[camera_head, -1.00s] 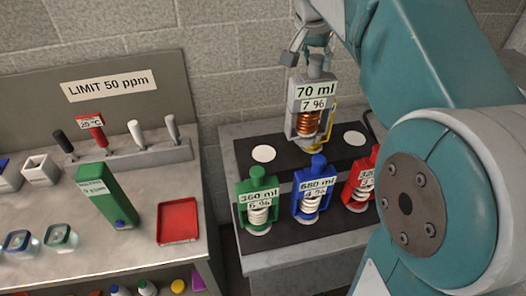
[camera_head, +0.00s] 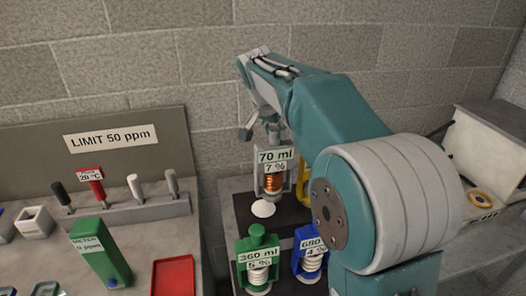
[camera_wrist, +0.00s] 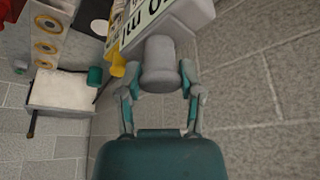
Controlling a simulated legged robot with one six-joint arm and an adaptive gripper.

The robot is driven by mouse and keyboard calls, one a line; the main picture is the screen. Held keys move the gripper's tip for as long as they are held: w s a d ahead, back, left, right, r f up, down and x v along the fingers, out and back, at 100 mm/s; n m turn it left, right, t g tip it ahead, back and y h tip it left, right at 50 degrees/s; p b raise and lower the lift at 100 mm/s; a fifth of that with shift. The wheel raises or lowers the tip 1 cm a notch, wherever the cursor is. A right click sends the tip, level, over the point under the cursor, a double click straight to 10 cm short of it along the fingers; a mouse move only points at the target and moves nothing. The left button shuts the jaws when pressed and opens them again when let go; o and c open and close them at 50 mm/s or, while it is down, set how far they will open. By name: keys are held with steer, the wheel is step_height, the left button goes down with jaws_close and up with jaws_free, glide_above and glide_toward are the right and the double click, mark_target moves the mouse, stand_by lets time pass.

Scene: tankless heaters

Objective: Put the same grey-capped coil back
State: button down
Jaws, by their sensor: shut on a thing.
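The grey-capped coil (camera_head: 272,183) has a grey frame, a copper winding and labels reading 70 ml and 7 %. It is upright at the back left of the dark-topped stand (camera_head: 289,211), just above or behind a white disc (camera_head: 263,208). I cannot tell whether its base touches the stand. My gripper (camera_head: 269,133) is over its top. In the wrist view, my gripper's two fingers (camera_wrist: 161,84) are shut on its grey cap (camera_wrist: 158,62).
A green coil (camera_head: 258,259) and a blue coil (camera_head: 311,262) stand in front. A yellow coil (camera_head: 303,178) is close on the right, partly hidden by my arm. The left bench holds a green meter (camera_head: 99,249) and a red tray (camera_head: 179,276).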

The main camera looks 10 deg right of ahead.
steer(key=w+a+f, duration=0.2)
steer(key=w+f, duration=0.1)
steer(key=f, duration=0.4)
steer(key=shift+f, duration=0.2)
steer(key=shift+c, duration=1.3)
jaws_free()
steer(key=shift+f, duration=0.15)
steer(key=v, duration=1.2)
steer(key=shift+s, duration=0.15)
